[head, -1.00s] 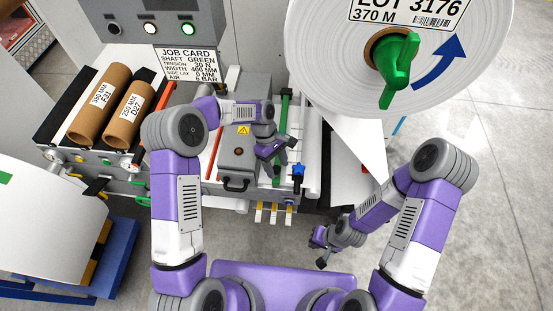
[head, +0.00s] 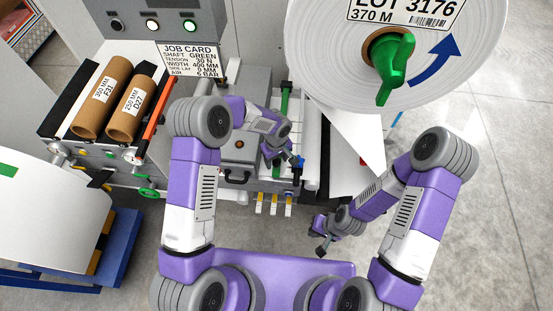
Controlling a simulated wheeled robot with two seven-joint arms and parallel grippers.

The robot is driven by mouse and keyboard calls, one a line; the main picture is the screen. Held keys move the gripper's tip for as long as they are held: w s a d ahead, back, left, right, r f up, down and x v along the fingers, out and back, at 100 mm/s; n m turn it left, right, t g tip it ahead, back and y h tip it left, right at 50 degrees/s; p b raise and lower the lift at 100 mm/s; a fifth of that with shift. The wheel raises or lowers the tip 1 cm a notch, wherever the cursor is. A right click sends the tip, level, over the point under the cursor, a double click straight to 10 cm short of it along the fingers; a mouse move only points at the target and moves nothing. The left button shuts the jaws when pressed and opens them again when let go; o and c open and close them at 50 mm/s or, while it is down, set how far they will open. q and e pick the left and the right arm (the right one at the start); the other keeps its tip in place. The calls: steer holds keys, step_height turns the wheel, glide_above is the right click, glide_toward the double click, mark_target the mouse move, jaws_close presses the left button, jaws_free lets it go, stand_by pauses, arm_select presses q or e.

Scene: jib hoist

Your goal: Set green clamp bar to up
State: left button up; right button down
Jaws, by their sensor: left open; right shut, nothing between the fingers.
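The green clamp bar (head: 285,100) lies lengthwise on the machine, right of the grey housing. Its far end is in plain view; its middle is hidden behind my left gripper. A short green piece shows below the gripper. My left gripper (head: 290,158) is open over the bar's near part, close to a blue knob. I cannot tell whether it touches the bar. My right gripper (head: 322,246) is shut and empty, low in front of the machine over the floor.
An orange bar (head: 153,115) stands beside two cardboard tubes (head: 118,105) at left. A large white roll with a green handle (head: 397,68) hangs at upper right. Floor at right is clear.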

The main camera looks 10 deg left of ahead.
arm_select(q)
steer(key=shift+c, duration=0.2)
jaws_close()
steer(key=w+r+g+p, duration=0.1)
steer(key=w+r+p, duration=0.3)
steer(key=r, duration=0.5)
steer(key=w+r+g+p, duration=0.1)
steer(key=w+r+p, duration=0.3)
steer(key=r, duration=0.6)
steer(key=p, duration=0.2)
steer(key=shift+w+r+g+p, duration=0.25)
steer(key=shift+g+p, duration=0.05)
steer(key=shift+p, duration=0.05)
